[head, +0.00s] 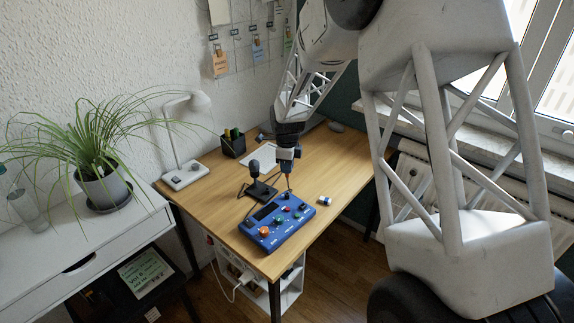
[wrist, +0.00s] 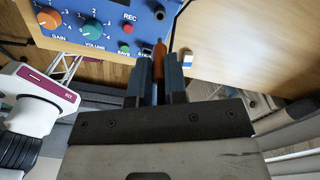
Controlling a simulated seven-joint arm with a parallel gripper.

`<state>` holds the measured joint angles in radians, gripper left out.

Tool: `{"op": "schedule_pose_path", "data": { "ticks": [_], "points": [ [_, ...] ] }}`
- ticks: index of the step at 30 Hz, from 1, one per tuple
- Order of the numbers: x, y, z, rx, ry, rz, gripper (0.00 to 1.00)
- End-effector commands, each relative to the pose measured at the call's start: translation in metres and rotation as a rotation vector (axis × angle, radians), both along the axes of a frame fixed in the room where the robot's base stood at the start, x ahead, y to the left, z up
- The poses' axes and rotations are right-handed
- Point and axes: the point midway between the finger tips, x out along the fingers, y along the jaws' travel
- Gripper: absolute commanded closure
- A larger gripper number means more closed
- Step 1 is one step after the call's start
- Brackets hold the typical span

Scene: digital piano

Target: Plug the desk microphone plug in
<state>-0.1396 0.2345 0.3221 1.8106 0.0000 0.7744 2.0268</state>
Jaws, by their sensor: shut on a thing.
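The desk microphone (head: 254,168) stands on a dark base on the wooden desk, just left of my gripper. A blue box (head: 278,222) with knobs and buttons lies in front of it; its panel (wrist: 110,28) fills the upper left of the wrist view. My gripper (head: 289,172) points down over the box's back edge. In the wrist view its fingers (wrist: 159,72) are shut on a slim orange-brown plug (wrist: 160,52), whose end reaches past the fingertips beside the box's edge. I cannot tell whether the plug touches the box.
A small blue and white object (head: 325,201) lies right of the box; it also shows in the wrist view (wrist: 188,59). A white lamp (head: 186,176) and a dark pen holder (head: 233,146) stand at the back left. The desk's right side (head: 345,160) is mostly clear.

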Motion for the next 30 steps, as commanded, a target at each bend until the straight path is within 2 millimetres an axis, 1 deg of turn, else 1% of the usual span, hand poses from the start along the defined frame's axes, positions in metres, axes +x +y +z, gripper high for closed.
{"op": "schedule_pose_path", "data": {
  "ticks": [18,24,30],
  "points": [
    [0.000,0.000,-0.040,0.000,0.000,0.000,1.00],
    [0.000,0.000,-0.047,0.000,0.000,0.000,1.00],
    [0.000,0.000,-0.050,0.000,0.000,0.000,1.00]
  ]
}}
